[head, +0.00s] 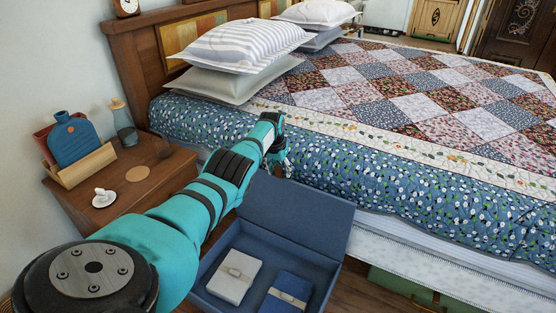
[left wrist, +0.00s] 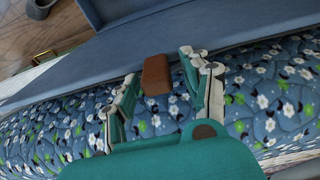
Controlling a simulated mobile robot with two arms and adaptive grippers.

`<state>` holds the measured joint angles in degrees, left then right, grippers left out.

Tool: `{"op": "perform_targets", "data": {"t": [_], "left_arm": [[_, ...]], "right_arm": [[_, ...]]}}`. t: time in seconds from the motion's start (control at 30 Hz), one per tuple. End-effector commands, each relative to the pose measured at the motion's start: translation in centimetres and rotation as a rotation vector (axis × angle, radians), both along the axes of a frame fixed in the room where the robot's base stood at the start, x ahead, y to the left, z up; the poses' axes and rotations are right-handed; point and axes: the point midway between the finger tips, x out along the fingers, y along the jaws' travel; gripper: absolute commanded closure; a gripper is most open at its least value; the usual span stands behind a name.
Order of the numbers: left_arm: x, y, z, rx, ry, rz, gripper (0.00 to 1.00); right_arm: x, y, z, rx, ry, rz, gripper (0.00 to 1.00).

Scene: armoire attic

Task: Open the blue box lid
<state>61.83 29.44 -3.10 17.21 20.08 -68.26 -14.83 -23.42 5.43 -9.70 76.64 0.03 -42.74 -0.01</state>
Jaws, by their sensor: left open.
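The blue box (head: 208,283) stands on the floor beside the bed, at the bottom centre of the head view. Its blue lid (head: 305,217) is raised and tilted back towards the bed, so the inside shows. The lid also fills a broad band in the left wrist view (left wrist: 230,32). A brown tab (left wrist: 156,76) is at the lid's edge. My left gripper (head: 279,160) is above the lid's far edge, next to the bedding. In the left wrist view its open fingers (left wrist: 158,72) are on either side of the tab. Contact cannot be told.
A white bundle (head: 235,276) and a dark blue bundle (head: 288,293) lie in the box. The bed with its patterned quilt (head: 400,180) is close behind the lid. A wooden nightstand (head: 150,188) with small items stands left. A green case (head: 415,290) is under the bed.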

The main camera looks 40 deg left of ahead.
Motion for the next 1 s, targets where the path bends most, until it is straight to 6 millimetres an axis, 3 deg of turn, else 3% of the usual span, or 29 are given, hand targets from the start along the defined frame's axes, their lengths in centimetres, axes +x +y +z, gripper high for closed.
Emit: {"op": "perform_targets", "data": {"t": [0.3, 0.7, 1.0], "left_arm": [[-0.8, -0.1, 2.6, 0.004, -0.001, -0.001, 0.52], [-2.5, -0.6, 9.8, 0.0, 0.0, -0.001, 0.52], [-2.9, -0.7, 11.2, 0.0, 0.003, 0.0, 0.52]], "right_arm": [[0.1, 0.0, 0.0, -0.001, -0.002, 0.0, 0.64], [0.1, -0.1, 0.0, -0.001, -0.002, 0.001, 0.64], [0.1, -0.1, 0.0, -0.001, -0.002, 0.001, 0.64]]}}
